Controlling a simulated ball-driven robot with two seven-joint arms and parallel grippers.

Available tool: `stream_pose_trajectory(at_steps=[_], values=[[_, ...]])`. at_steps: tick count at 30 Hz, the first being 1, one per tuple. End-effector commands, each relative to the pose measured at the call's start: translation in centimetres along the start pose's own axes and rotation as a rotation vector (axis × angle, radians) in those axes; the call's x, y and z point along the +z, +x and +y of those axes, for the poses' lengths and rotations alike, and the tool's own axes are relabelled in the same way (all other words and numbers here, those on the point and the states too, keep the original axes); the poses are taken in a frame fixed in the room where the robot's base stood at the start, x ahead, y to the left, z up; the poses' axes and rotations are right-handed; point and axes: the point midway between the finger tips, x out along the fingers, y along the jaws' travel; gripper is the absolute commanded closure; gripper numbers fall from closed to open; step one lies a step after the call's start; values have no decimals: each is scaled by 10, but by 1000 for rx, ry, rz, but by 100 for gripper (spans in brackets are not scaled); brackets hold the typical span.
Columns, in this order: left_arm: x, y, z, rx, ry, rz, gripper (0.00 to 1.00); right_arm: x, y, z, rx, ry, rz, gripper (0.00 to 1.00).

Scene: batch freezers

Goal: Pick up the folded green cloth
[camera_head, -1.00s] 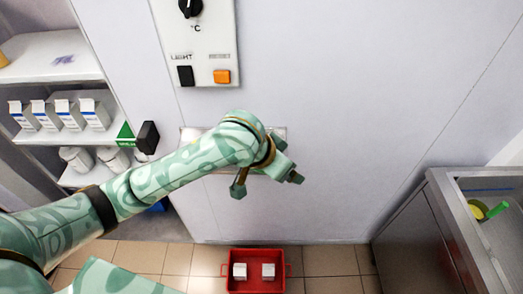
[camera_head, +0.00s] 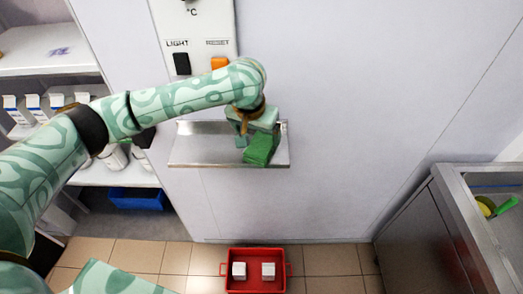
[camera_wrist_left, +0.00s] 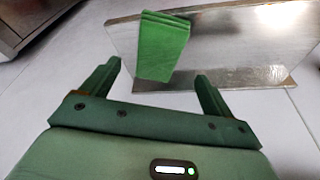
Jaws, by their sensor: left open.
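The folded green cloth (camera_head: 262,148) lies on a metal wall shelf (camera_head: 205,150), near the shelf's right end in the head view. In the left wrist view the cloth (camera_wrist_left: 162,48) shows as a layered bright green block on the shelf (camera_wrist_left: 235,60). My left gripper (camera_head: 255,138) is open and empty above and beside the cloth; in the head view it covers part of it. In the left wrist view the left gripper's fingers (camera_wrist_left: 157,82) are spread apart, with the cloth beyond their tips, roughly between them. My right gripper is not in view.
A control panel with a black switch (camera_head: 181,64) and an orange button (camera_head: 219,63) is above the shelf. White shelving with cartons (camera_head: 30,108) stands at left. A red crate (camera_head: 255,285) with two white boxes sits on the floor. A metal sink unit (camera_head: 440,225) stands at right.

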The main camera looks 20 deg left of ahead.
Motion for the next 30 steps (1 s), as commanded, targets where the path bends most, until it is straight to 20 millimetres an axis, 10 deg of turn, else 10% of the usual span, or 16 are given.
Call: stream_pose_trajectory(at_steps=[22,27,30], values=[[0,60,3,1,3,2,13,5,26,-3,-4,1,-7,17],[0,60,3,1,3,2,60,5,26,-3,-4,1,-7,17],[0,60,3,1,2,2,61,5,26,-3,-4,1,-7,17]])
